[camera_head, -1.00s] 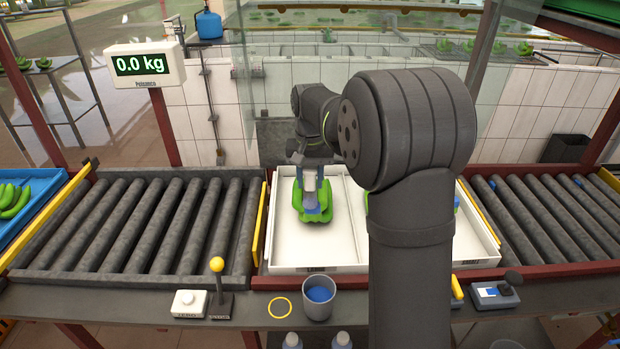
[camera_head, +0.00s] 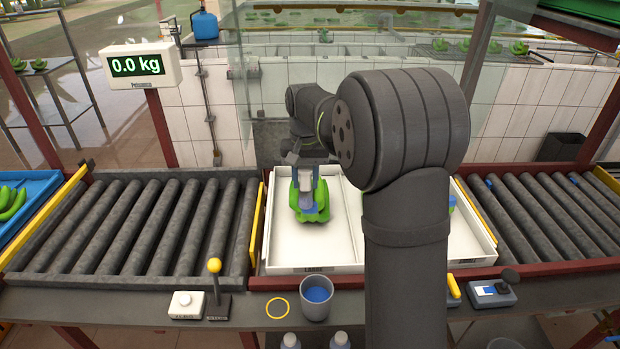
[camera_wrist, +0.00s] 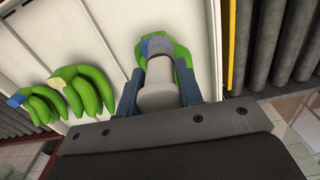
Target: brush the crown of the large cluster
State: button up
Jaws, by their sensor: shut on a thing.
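A green banana cluster (camera_head: 322,198) lies in the left compartment of the white tray (camera_head: 285,250), whose front label appears to read "LARGE". My gripper (camera_head: 307,180) is above this cluster, shut on a brush with a pale grey handle. In the wrist view, the brush (camera_wrist: 158,85) sits between the two fingers (camera_wrist: 160,98), and its far end is at the cluster (camera_wrist: 183,55). Blue shows there, but I cannot tell bristles from coated crown. The handle and gripper hide much of the cluster. A cup (camera_head: 316,300) with blue contents stands on the front ledge.
Two other clusters lie across the divider: one with a blue crown (camera_wrist: 18,99), one with a pale crown (camera_wrist: 85,92). My arm mostly hides them in the head view. Roller conveyors (camera_head: 140,230) flank the tray. A scale display (camera_head: 138,66) reads 0.0 kg.

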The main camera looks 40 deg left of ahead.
jog(key=shift+w+d, duration=0.75)
jog(key=shift+d, duration=0.05)
notch_tip(320, 180, up, 7)
dwell(0.5)
